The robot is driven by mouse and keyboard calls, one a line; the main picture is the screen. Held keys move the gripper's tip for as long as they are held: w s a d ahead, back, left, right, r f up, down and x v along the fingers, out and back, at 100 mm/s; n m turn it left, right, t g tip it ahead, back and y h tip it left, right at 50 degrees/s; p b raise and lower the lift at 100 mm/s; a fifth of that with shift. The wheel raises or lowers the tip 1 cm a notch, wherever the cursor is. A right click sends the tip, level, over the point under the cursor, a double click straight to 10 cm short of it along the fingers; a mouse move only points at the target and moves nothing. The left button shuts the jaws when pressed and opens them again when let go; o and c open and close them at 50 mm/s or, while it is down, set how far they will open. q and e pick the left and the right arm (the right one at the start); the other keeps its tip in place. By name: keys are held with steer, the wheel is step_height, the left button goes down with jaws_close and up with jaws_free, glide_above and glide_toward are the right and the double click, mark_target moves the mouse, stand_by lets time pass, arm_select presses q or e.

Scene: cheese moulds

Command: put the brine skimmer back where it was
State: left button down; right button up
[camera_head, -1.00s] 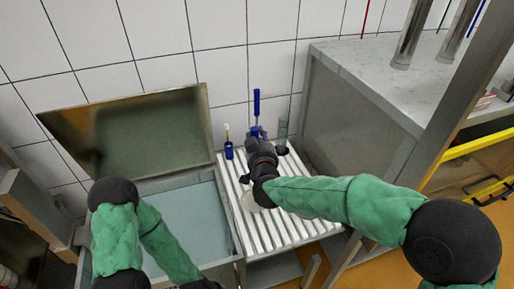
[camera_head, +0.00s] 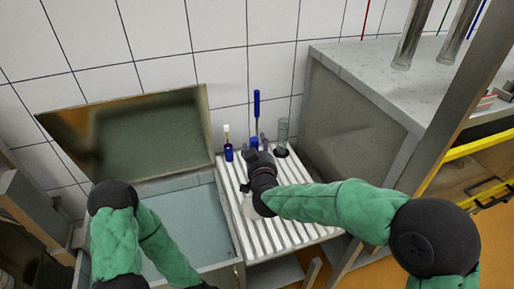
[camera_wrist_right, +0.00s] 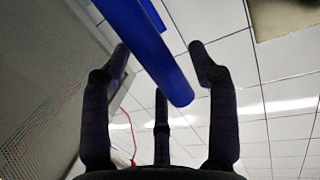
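The brine skimmer, as I take it, is the tool with the blue handle (camera_head: 256,103). It stands upright at the back of the slatted white drainer, by the tiled wall. Its lower end is hidden behind my right gripper (camera_head: 257,157) and a small blue piece. In the right wrist view the blue handle (camera_wrist_right: 150,50) shows large, its end between the spread fingers of my right gripper (camera_wrist_right: 160,75). The fingers look open, with gaps to the handle. My left gripper (camera_head: 203,286) is barely in view at the bottom edge; its fingers cannot be made out.
A small blue bottle with a pale top (camera_head: 228,150) and a clear cylinder (camera_head: 282,133) stand either side on the drainer (camera_head: 300,232). Left is an open vat of pale liquid (camera_head: 190,225) with its lid (camera_head: 150,135) raised. A grey worktop (camera_head: 385,85) rises at right.

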steer(key=shift+r, duration=0.25)
steer(key=s+d+r+p, duration=0.1)
steer(key=s, duration=1.1)
steer(key=shift+d+r+p, duration=0.15)
steer(key=shift+r+p, duration=0.1)
steer(key=shift+p, duration=0.15)
steer(key=shift+w, duration=0.1)
